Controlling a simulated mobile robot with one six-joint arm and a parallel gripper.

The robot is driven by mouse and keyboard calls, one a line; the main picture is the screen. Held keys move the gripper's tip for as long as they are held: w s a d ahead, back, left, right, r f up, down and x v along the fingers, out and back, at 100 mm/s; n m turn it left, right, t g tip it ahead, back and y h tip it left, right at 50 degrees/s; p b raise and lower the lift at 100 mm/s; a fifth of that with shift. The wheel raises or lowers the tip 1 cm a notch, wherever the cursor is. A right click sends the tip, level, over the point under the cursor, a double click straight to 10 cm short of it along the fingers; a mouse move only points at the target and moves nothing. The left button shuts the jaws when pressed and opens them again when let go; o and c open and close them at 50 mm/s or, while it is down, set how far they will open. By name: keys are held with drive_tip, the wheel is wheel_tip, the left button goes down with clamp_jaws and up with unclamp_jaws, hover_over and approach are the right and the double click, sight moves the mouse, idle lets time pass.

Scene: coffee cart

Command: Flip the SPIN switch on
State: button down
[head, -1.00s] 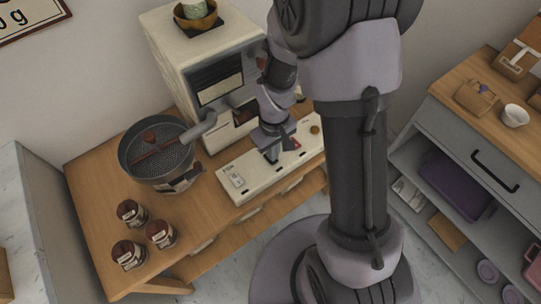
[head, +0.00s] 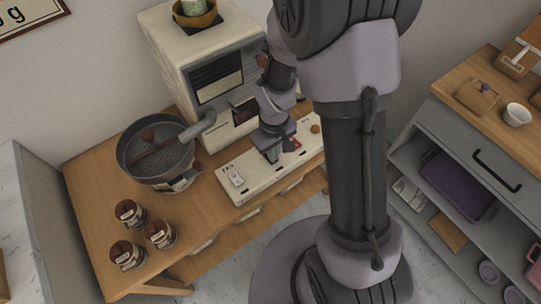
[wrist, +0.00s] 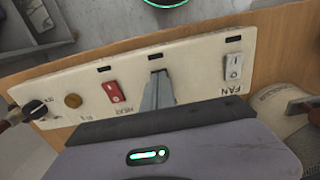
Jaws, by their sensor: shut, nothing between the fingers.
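The pale switch panel (head: 236,188) lies along the front of the machine on the wooden cart. In the wrist view the panel (wrist: 205,62) shows upside down. My gripper (wrist: 157,80) is shut, with its fingertips at the panel between a red rocker switch (wrist: 115,91) and a white rocker labelled FAN (wrist: 233,66). My fingers hide whatever control sits there, so the SPIN switch and its label are not visible; contact cannot be told. In the head view my gripper (head: 272,157) is over the panel's middle.
A brown round button (wrist: 72,100) and a dark knob (wrist: 37,108) sit at the panel's left end in the wrist view. A round perforated pan (head: 158,160) and several jars (head: 160,235) stand left of the panel. The roaster body (head: 190,80) rises behind.

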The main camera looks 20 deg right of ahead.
drive_tip(key=shift+f, duration=0.35)
drive_tip(key=shift+r, duration=0.15)
wheel_tip(320, 180, up, 7)
drive_tip(key=p, duration=0.5)
idle(0.3)
wheel_tip(320, 180, up, 13)
drive_tip(key=s+a+m+t, duration=0.1)
drive_tip(key=s+m+t, duration=0.1)
drive_tip(key=m, duration=0.1)
drive_tip(key=s+a+r+m+t+y, duration=0.2)
drive_tip(key=s+r+m, duration=0.3)
drive_tip(key=s+r, duration=0.6)
drive_tip(key=shift+a+r+t, duration=0.45)
drive_tip(key=shift+r+t, duration=0.25)
drive_tip(key=shift+t, duration=0.2)
